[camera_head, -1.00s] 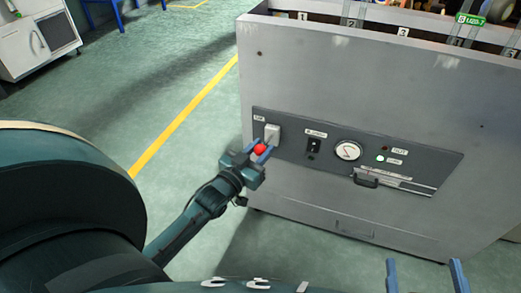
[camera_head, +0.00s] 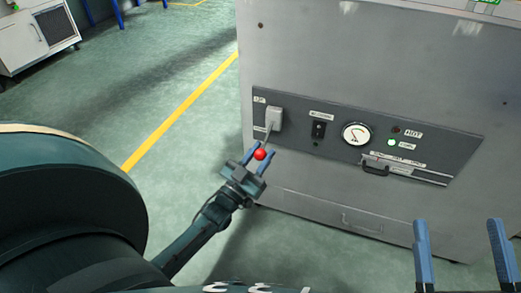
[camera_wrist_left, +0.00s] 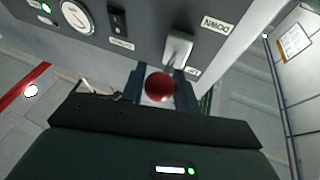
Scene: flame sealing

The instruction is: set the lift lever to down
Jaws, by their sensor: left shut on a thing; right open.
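The lift lever has a grey mount (camera_head: 273,118) at the left end of the machine's front panel, and it ends in a red ball knob (camera_head: 260,154). The lever's thin shaft slants down from the mount to the knob. My left gripper (camera_head: 257,156) has its blue fingers closed on either side of the knob. In the left wrist view the red knob (camera_wrist_left: 159,87) sits between the fingers, with the lever mount (camera_wrist_left: 178,48) just beyond. A label reading DOWN (camera_wrist_left: 215,24) is near the mount. My right gripper (camera_head: 460,225) is open and empty at the lower right.
The panel (camera_head: 340,171) also carries a black switch (camera_head: 318,130), a round gauge (camera_head: 356,134), a lit lamp (camera_head: 391,142) and a handle (camera_head: 375,170). Open floor with a yellow line (camera_head: 180,120) lies left of the machine. A white cabinet (camera_head: 35,35) stands far left.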

